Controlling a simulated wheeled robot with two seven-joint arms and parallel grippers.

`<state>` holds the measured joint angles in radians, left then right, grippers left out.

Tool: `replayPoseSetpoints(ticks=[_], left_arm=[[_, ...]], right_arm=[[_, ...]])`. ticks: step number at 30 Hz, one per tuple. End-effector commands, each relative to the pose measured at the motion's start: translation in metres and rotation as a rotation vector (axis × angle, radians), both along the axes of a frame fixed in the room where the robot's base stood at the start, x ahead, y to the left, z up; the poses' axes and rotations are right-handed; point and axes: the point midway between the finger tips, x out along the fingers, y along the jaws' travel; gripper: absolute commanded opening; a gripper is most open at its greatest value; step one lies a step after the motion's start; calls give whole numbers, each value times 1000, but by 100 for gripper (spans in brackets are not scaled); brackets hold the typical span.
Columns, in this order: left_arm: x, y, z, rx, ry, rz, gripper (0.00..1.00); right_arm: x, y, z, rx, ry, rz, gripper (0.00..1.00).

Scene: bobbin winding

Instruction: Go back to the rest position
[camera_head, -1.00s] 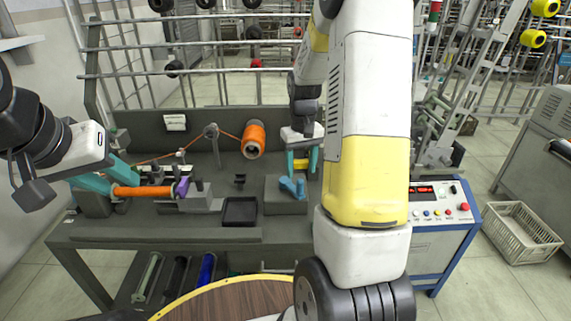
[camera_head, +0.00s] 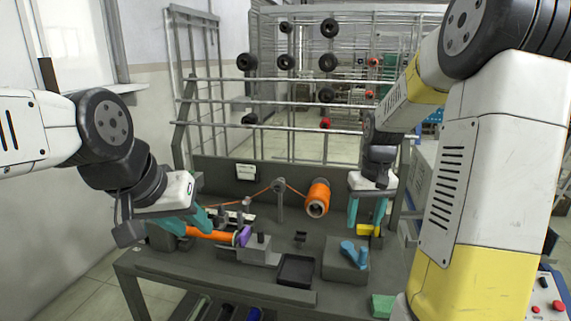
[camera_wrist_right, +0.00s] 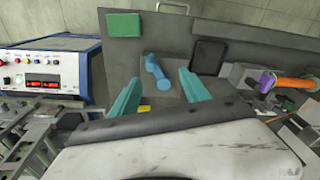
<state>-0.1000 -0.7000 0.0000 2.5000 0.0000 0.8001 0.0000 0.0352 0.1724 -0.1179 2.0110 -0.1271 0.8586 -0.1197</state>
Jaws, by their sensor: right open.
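My left gripper (camera_head: 187,226) is at the left end of the orange bobbin (camera_head: 212,235), on the winding bench (camera_head: 215,275). The bobbin lies level, with a purple piece (camera_head: 243,236) at its right end. The left fingers stand apart, but whether they clasp the bobbin's end is hidden. My right gripper (camera_head: 365,222) is open and empty, pointing down behind the grey block (camera_head: 342,268) that carries a blue part (camera_head: 352,252). In the right wrist view its teal fingers (camera_wrist_right: 160,82) are spread, with the blue part (camera_wrist_right: 156,70) beyond them.
An orange thread spool (camera_head: 317,199) stands at the bench's back. A black tray (camera_head: 296,270) lies in front of it. A yellow piece (camera_head: 366,230) is near the right gripper. A green block (camera_head: 382,306) is at the front right. A control box (camera_wrist_right: 45,72) stands beside the bench.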

Motion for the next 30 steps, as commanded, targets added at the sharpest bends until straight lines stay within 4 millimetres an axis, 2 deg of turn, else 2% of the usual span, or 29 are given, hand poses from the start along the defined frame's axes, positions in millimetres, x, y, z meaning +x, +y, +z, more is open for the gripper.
replayPoseSetpoints(ticks=[1, 6, 12, 18, 21, 30], left_arm=[[0, 0, 0, 0, 0, 0, 36], [0, 0, 0, 0, 0, 0, 36], [0, 0, 0, 0, 0, 0, 36], [0, 0, 0, 0, 0, 0, 36], [0, 0, 0, 0, 0, 0, 36], [0, 0, 0, 0, 0, 0, 36]], right_arm=[[-12, 9, 21, 13, -45, 1, 55], [-58, 41, 72, 60, -175, 2, 55], [-118, 71, 108, 112, -318, 8, 55], [-164, 90, 119, 150, -421, 14, 55], [-175, 95, 120, 160, -447, 16, 55], [-181, 97, 120, 165, -459, 15, 55]])
